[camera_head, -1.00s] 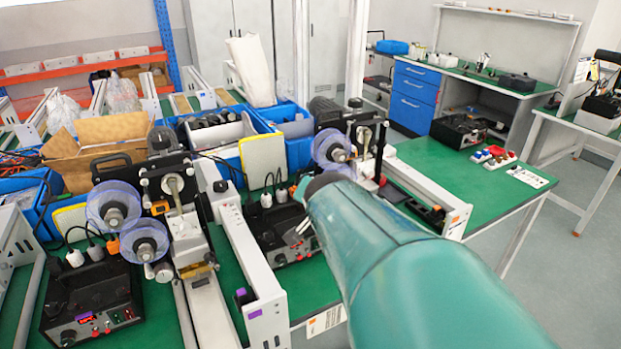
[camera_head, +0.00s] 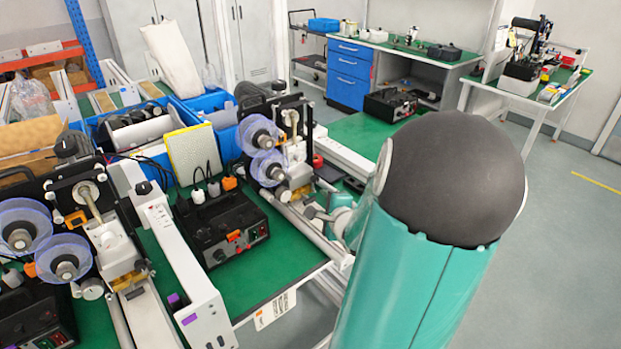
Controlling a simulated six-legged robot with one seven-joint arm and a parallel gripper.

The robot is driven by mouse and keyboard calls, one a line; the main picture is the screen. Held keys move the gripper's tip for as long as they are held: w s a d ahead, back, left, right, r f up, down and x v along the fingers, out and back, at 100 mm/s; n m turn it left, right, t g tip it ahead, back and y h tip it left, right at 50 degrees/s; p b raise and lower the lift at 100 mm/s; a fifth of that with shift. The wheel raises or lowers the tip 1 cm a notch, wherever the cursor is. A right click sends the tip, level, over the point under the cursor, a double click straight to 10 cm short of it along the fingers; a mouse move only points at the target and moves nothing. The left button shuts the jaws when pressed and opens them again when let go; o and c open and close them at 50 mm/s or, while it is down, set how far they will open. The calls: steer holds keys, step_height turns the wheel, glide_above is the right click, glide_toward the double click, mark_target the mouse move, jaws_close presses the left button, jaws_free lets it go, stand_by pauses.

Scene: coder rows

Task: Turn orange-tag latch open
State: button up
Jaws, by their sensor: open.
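Two coder machines with clear blue-tinted reels stand on the green bench, one at the left edge (camera_head: 100,225) and one near the centre (camera_head: 290,150). An orange piece (camera_head: 75,218) shows on the left coder. I cannot tell which part is the orange-tag latch. My teal arm with its dark rounded joint (camera_head: 455,180) fills the right foreground. My gripper (camera_head: 318,212) shows only in part, as small grey-white pieces left of the arm, by the front of the centre coder. It looks open and empty. The arm hides much of it, and no contact with a latch is visible.
A black control box (camera_head: 222,225) with an orange switch sits between the coders. A white rail (camera_head: 180,265) with purple marks runs to the bench front. Blue bins (camera_head: 220,130) stand behind. Grey floor (camera_head: 560,240) is clear at the right.

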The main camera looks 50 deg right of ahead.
mark_target(316, 180)
steer(key=w+d+m, duration=0.1)
steer(key=w+d, duration=0.2)
steer(key=w+d+f+m+t, duration=0.1)
steer(key=w+d, duration=0.2)
steer(key=w+d+f+m, duration=0.1)
steer(key=w+d, duration=0.2)
steer(key=shift+w+f+t+h, duration=0.15)
steer(key=shift+w+t+h, duration=0.05)
steer(key=shift+t+h, duration=0.1)
jaws_close()
stand_by(0.3)
